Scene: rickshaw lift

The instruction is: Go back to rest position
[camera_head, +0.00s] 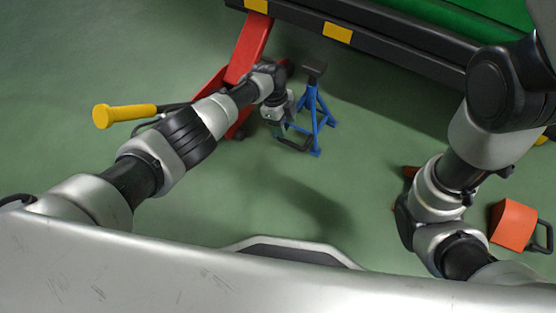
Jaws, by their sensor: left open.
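My left gripper (285,130) is at the end of my left arm, pointing down beside a blue jack stand (322,118) with a dark top. It is open, and I see nothing held in it. The gap between its fingers is small and partly hidden. The stand is upright on the floor, just right of the gripper. My right arm folds up along the right side, and its gripper does not show.
A red floor jack (249,50) with a yellow handle grip (124,114) lies behind my left arm. A dark vehicle edge with yellow marks (337,33) runs across the top. An orange block (513,225) sits at right. The middle of the green floor (300,200) is clear.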

